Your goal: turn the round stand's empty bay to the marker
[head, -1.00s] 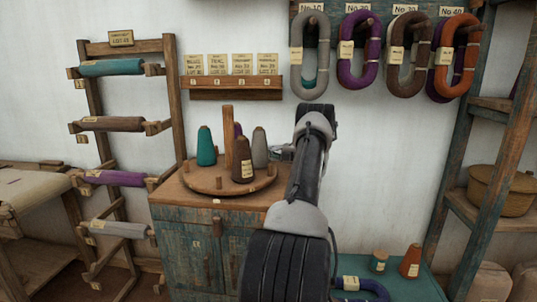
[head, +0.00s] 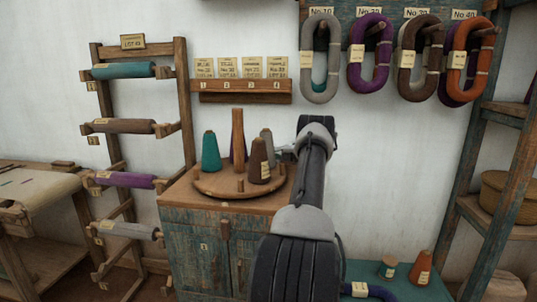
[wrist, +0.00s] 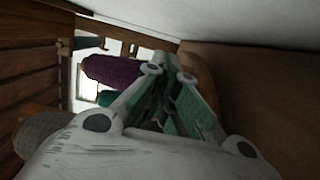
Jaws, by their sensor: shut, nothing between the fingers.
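The round stand (head: 215,189) is a wooden disc with a central post (head: 238,135) on the cabinet. It carries a teal cone (head: 211,152), a brown cone (head: 260,160), a grey cone (head: 268,139) and a purple cone mostly hidden behind the post. Short pegs (head: 240,186) divide its rim. The front-left bay between two pegs is empty. A small pale marker (head: 225,205) seems to sit at the cabinet top's front edge, hard to make out. My gripper (head: 284,152) is beside the stand's right side, partly hidden by my arm. Its closed, empty fingers show in the wrist view (wrist: 168,70).
The cabinet (head: 195,240) bears the stand. A rack of cloth rolls (head: 130,180) stands left. A card shelf (head: 240,92) and yarn hanks (head: 371,55) hang on the wall. A green table (head: 410,290) with small spools is at the right.

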